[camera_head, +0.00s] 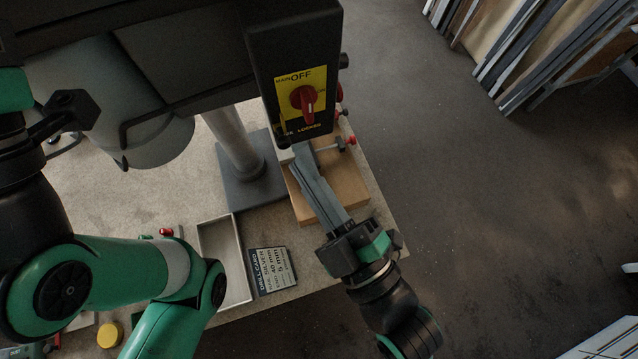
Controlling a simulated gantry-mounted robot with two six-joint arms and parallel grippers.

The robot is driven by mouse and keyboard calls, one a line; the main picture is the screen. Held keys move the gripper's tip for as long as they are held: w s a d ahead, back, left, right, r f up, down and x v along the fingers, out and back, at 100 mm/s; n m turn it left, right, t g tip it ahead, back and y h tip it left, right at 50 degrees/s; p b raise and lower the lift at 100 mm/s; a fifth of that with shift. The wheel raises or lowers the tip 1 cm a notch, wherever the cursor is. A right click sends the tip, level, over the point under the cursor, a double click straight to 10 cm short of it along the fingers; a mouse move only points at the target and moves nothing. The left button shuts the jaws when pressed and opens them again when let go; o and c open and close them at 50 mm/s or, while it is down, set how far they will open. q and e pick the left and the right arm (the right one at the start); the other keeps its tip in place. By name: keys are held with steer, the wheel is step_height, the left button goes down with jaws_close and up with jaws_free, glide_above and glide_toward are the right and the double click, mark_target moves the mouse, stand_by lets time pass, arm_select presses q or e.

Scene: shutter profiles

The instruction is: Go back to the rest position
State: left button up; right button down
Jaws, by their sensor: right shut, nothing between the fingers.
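My right gripper (345,236) comes in from the lower right, over the near right corner of the bench. It is shut and empty. A long grey ridged bar (318,190) runs from just in front of it up and left over a wooden block (352,190). The bar's far end is hidden under the black switch box (290,60). I cannot tell whether the bar touches the gripper.
A machine with a red switch (306,98) overhangs the bench (90,185). Its column stands on a dark plate (262,190). A shallow tray (208,232), a printed card (272,269), red-knobbed clamps (349,140) and a yellow round object (110,335) are nearby. Open floor (480,200) lies right.

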steer(key=shift+r+v, duration=0.25)
steer(key=shift+v, duration=1)
steer(key=shift+d+r, duration=0.1)
steer(key=w+d+r+m+t+h+p, duration=0.1)
steer(key=d+r+m+t+h+p, duration=0.2)
steer(key=r, duration=1)
steer(key=w+d+r+m+t+h+p, duration=0.1)
steer(key=d+r+m+t+h+p, duration=0.2)
steer(key=d+r+m, duration=0.4)
steer(key=w+d+r+m+t+h+p, duration=0.2)
steer(key=d+r, duration=0.6)
steer(key=r, duration=1.1)
steer(key=m+t+h+p, duration=0.1)
steer(key=m+t+p, duration=0.1)
steer(key=m, duration=0.1)
steer(key=shift+r+m+t+h, duration=0.3)
steer(key=shift+r+m+h, duration=0.1)
